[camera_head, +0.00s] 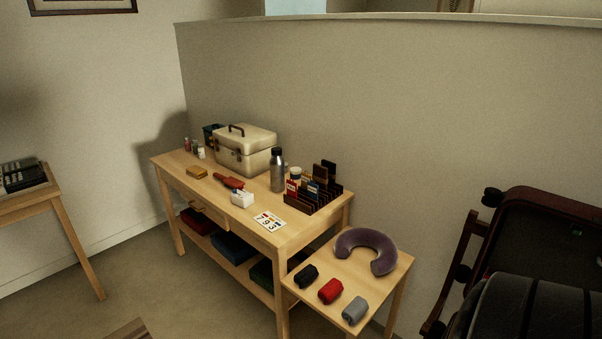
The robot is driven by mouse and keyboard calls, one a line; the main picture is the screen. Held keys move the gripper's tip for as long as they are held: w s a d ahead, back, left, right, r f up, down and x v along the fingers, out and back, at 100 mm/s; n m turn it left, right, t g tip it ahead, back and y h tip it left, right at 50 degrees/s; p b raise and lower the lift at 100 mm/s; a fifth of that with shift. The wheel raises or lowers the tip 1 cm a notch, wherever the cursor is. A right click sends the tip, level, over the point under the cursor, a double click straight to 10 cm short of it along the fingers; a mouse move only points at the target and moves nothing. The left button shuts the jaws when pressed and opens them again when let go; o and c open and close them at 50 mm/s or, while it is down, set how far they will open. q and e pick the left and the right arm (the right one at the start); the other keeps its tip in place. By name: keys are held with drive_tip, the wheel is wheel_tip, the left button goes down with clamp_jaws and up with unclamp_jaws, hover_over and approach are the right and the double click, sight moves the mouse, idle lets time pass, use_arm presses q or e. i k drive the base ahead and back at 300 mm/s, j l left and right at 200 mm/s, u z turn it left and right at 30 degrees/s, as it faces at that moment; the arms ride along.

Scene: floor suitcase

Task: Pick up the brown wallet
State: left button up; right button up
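Neither of my grippers shows in the head view.
The wooden table (290,238) also holds a cream case (245,154), a grey bottle (278,172), a white box (241,199), a number card (269,221) and a dark rack. A lower side table (323,308) holds a purple neck pillow (352,239) and rolled cloths. An open suitcase (540,240) stands right.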

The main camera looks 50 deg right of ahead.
sight(320, 175)
drive_tip(key=i+z, duration=0.2)
drive_tip(key=i, duration=0.5)
drive_tip(key=i+j+z, duration=0.2)
drive_tip(key=i, duration=0.5)
drive_tip(key=i+z, duration=0.35)
drive_tip(key=i, duration=0.4)
drive_tip(key=i+j+z, duration=0.1)
drive_tip(key=i+z, duration=0.2)
drive_tip(key=i, duration=0.45)
drive_tip(key=i+z, duration=0.15)
drive_tip(key=z, duration=1.45)
